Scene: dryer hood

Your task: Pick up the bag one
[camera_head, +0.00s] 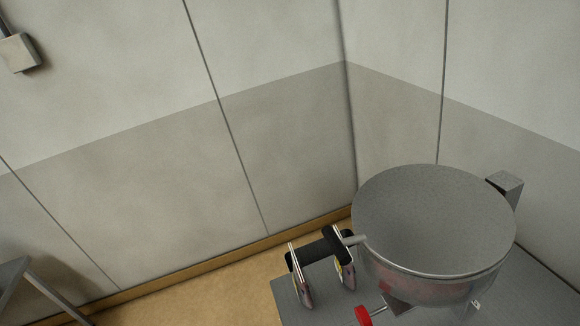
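No bag shows in this view. My gripper (328,294) appears at the lower middle, with a dark body and two shiny metal fingers. The fingers are spread apart, and nothing shows between them. It is over a grey flat surface (297,304), just left of a large round metal vessel (434,218). I cannot tell whether the gripper touches the vessel's short side pipe (356,240).
A red knob (363,315) sits on a stem below the vessel. A grey block (505,185) is at its right rim. Panelled walls (275,150) meet in a corner behind. Tan floor (205,290) is open to the left. A grey frame (35,285) stands at lower left.

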